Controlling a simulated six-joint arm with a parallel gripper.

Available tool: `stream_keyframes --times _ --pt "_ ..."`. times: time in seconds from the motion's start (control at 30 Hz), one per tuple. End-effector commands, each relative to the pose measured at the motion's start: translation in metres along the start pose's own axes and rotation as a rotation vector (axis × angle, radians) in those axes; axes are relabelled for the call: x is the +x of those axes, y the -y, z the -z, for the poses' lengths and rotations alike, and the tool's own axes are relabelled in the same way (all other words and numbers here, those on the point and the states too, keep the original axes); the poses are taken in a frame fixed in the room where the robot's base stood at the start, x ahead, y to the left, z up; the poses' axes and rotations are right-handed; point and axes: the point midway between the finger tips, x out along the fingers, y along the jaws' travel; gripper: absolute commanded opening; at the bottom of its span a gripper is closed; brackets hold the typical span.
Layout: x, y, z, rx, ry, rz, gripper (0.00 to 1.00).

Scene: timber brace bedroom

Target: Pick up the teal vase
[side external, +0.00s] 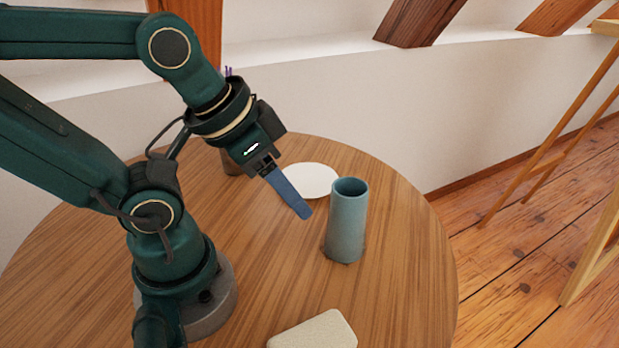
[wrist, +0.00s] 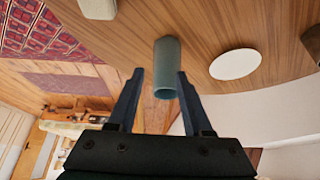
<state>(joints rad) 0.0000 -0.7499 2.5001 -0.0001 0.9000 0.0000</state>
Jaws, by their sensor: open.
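The teal vase (side external: 347,222) is a tall cylinder with an open top. It stands upright on the round wooden table (side external: 400,300), right of my gripper (side external: 304,212) in the side view. In the wrist view the vase (wrist: 166,68) shows ahead, between the two blue fingers of my gripper (wrist: 160,72), its rim toward the camera. The fingers are apart and empty. In the side view the fingertips are left of the vase's upper part and do not appear to touch it.
A white round plate (side external: 312,180) lies behind the vase; it also shows in the wrist view (wrist: 235,64). A pale block-like object (side external: 314,332) sits at the table's front edge. A brown object (side external: 231,163) is partly hidden behind my arm. The table around the vase is clear.

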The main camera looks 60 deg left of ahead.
Motion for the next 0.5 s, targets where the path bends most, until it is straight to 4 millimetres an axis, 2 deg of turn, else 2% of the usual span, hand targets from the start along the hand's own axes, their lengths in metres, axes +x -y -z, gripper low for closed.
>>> stream_keyframes --times 0.03,0.17,0.5 --pt "0.0000 0.0000 0.0000 0.000 0.000 0.000 0.50" --pt "0.0000 0.0000 0.0000 0.000 0.000 0.000 1.00" --pt "-0.0046 0.0000 0.0033 0.000 -0.003 0.000 1.00"
